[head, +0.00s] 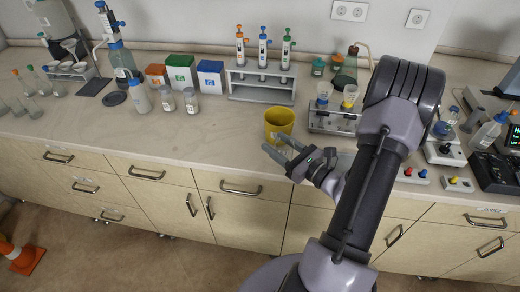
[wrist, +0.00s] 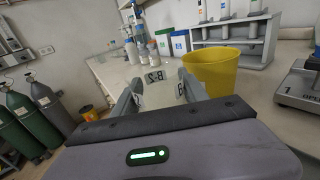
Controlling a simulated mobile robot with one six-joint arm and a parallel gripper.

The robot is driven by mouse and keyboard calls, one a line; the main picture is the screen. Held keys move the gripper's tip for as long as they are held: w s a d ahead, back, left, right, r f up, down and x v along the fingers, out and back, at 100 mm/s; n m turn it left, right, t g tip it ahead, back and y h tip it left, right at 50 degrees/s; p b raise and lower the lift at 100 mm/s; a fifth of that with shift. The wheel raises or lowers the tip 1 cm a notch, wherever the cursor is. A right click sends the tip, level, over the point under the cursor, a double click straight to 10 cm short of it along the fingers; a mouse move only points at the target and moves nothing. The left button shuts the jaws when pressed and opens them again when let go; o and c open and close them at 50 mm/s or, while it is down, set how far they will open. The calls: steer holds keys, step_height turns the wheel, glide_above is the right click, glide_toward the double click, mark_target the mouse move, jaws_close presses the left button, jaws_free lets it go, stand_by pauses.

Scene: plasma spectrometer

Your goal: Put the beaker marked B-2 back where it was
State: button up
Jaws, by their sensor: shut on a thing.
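My gripper (head: 284,152) is at the front edge of the counter, in front of the yellow cup. In the wrist view its fingers (wrist: 158,92) are shut on a clear glass beaker (wrist: 156,76). In the head view the beaker can hardly be told from the fingers.
A yellow cup (head: 279,122) stands just behind the gripper; it also shows in the wrist view (wrist: 210,70). A grey rack (head: 332,121) with cups is to its right. A pipette stand (head: 262,82) is behind. The counter (head: 215,125) left of the cup is clear.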

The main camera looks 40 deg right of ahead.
steer(key=w, duration=0.2)
steer(key=w+a, duration=0.1)
steer(key=w, duration=0.1)
steer(key=w+b, duration=0.1)
steer(key=w, duration=0.1)
steer(key=shift+w+a+f, duration=0.1)
steer(key=shift+a+f, duration=0.05)
steer(key=shift+f, duration=0.15)
steer(key=shift+w+a+f+b, duration=0.1)
steer(key=shift+w+f+b, duration=0.1)
steer(key=shift+f+b, duration=0.55)
steer(key=shift+w+f+b, duration=0.15)
steer(key=shift+f+b, duration=0.15)
steer(key=shift+f, duration=0.7)
steer(key=shift+f, duration=0.2)
steer(key=o, duration=1.4)
steer(key=shift+o, duration=0.2)
